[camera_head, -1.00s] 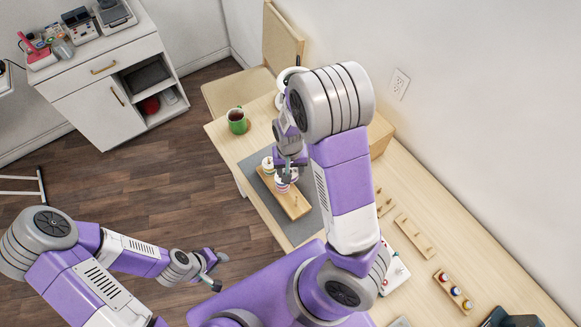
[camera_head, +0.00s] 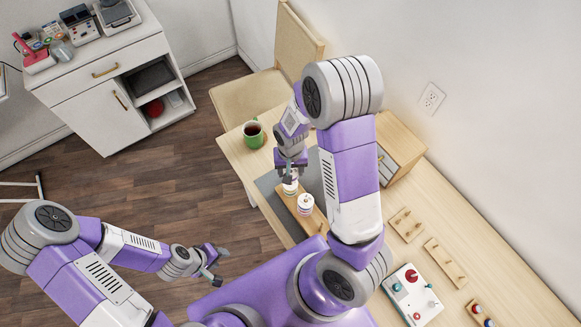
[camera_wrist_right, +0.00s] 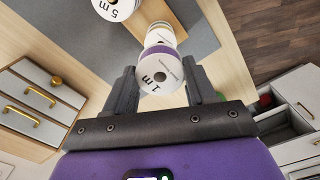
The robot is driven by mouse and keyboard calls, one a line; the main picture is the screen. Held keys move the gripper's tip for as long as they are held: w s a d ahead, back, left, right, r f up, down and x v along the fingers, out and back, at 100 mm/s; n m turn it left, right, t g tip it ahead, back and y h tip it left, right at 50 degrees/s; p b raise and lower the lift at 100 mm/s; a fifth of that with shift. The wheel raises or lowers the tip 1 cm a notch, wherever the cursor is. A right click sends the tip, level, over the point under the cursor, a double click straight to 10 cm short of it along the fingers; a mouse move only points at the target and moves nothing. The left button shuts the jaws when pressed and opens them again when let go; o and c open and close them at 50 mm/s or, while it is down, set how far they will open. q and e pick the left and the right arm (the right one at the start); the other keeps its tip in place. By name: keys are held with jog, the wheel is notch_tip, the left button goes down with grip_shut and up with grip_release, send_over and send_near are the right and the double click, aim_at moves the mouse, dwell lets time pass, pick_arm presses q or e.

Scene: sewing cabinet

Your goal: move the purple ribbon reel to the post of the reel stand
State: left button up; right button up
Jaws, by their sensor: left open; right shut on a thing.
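My right gripper (camera_head: 290,172) is shut on a white-flanged reel (camera_wrist_right: 161,76) marked "1 m", with a purple band showing under its flange in the right wrist view. A cream and white reel (camera_wrist_right: 157,34) shows just beyond it; I cannot tell whether they touch. The wooden reel stand (camera_head: 317,223) lies on the table, and the held reel is over its far end. A second white-topped reel (camera_head: 305,205) stands on the stand beside it; it shows as "5 m" in the wrist view (camera_wrist_right: 117,8). My left gripper (camera_head: 216,265) is open and empty, away from the table.
A green mug (camera_head: 254,134) stands at the table's far left corner. A grey mat (camera_head: 268,184) lies under the stand. A small drawer cabinet (camera_head: 397,150), peg boards (camera_head: 445,262) and a white panel with knobs (camera_head: 412,296) are to the right.

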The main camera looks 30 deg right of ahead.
pick_arm(q)
jog(key=shift+f, duration=0.3)
pick_arm(e)
jog(key=shift+f, duration=0.4)
pick_arm(q)
jog(key=shift+f, duration=0.1)
pick_arm(e)
jog(key=shift+f, duration=0.1)
pick_arm(q)
jog(key=shift+f+b, duration=0.5)
jog(key=shift+f, duration=0.05)
pick_arm(e)
jog(key=shift+f, duration=0.65)
pick_arm(q)
jog(key=shift+f+b, duration=1.25)
jog(key=shift+b, duration=0.05)
pick_arm(e)
jog(key=shift+f, duration=1.5)
jog(key=o, duration=1.1)
notch_tip(320, 180, up, 8)
jog(key=shift+f+p, duration=0.2)
jog(key=shift+p, duration=0.55)
pick_arm(q)
jog(key=shift+r, duration=0.7)
